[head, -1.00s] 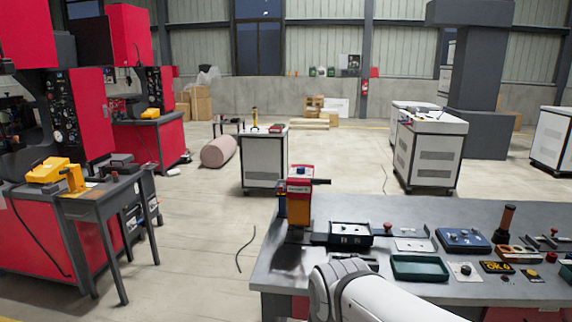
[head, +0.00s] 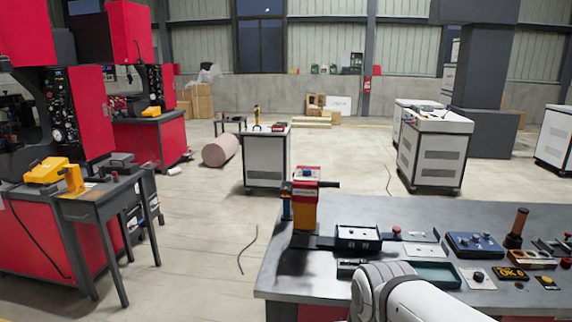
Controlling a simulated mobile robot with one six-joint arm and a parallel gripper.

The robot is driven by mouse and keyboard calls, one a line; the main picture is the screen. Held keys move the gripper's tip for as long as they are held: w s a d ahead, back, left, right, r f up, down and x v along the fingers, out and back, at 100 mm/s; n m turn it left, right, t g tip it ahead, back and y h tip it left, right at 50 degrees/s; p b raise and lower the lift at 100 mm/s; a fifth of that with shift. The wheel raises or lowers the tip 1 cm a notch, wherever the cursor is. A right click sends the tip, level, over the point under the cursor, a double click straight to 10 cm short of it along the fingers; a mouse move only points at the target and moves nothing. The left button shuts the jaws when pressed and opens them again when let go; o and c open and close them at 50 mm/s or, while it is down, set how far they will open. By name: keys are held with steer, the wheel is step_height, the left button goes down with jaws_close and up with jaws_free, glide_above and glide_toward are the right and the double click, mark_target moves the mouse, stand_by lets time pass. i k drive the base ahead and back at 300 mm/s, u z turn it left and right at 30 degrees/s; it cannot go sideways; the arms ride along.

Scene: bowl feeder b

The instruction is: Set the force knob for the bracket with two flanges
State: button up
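On the grey bench (head: 285,283) a small black knob sits on a pale square plate (head: 468,284), right of a dark green tray (head: 447,268). I cannot tell whether it is the force knob, and its setting is too small to read. No bracket with two flanges can be made out. A red and orange press (head: 306,210) stands at the bench's left end. A black box with a white top (head: 358,233) is beside it. My white arm link shows at the bottom, in front of the bench and partly over the green tray. My gripper is out of view.
A yellow-lettered display (head: 511,273), a blue tray (head: 474,244), a dark cylinder with a brown top (head: 517,225) and a red button (head: 396,231) crowd the bench's right.

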mark_target(306, 172)
steer(key=i, duration=0.9)
